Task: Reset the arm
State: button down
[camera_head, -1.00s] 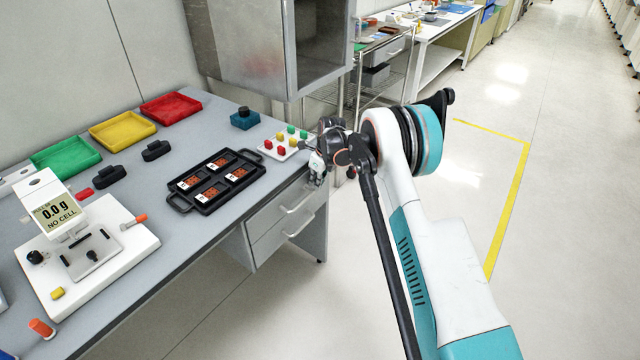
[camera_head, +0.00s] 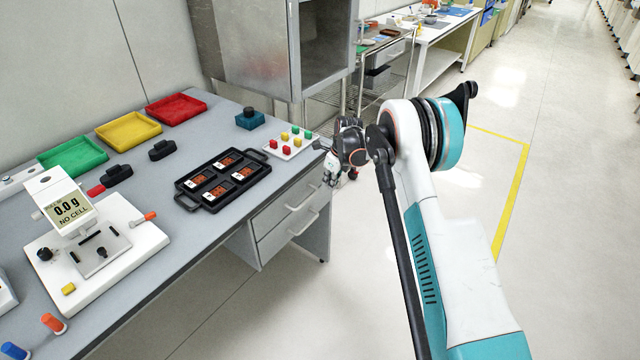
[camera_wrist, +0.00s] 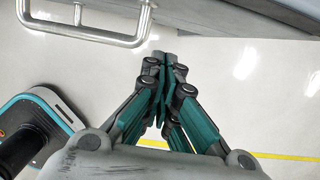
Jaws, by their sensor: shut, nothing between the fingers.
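My gripper (camera_head: 331,172) is at the right end of the workbench, just off its edge and beside the drawers in the head view. In the wrist view my gripper (camera_wrist: 164,58) has its teal fingers together at the tips, with nothing between them. Pale floor shows beyond the fingertips. My arm stretches from the lower right of the head view up to a raised joint and then left to the gripper. Part of the gripper is hidden behind my wrist in the head view.
A drawer handle (camera_wrist: 85,35) is near my gripper. Floor at right is clear.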

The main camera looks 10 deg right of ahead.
jog(key=p+v, duration=0.2)
jog(key=v, duration=0.6)
jog(key=shift+r+p, duration=0.35)
jog(key=s+r+n+t+h, duration=0.1)
jog(key=s+r+n, duration=0.5)
jog(key=s+r, duration=0.55)
jog(key=s+r+n+t, duration=0.1)
jog(key=s+r+n, duration=0.65)
jog(key=r, duration=0.65)
jog(key=s+d+n+t+h, duration=0.1)
jog(key=s+n, duration=1.2)
jog(key=s, duration=1.5)
jog(key=shift+s+d+f+t, duration=0.15)
jog(key=shift+d+f+t, duration=0.25)
jog(key=shift+t, duration=0.7)
jog(key=shift+d+r+n, duration=0.1)
jog(key=shift+n, duration=0.15)
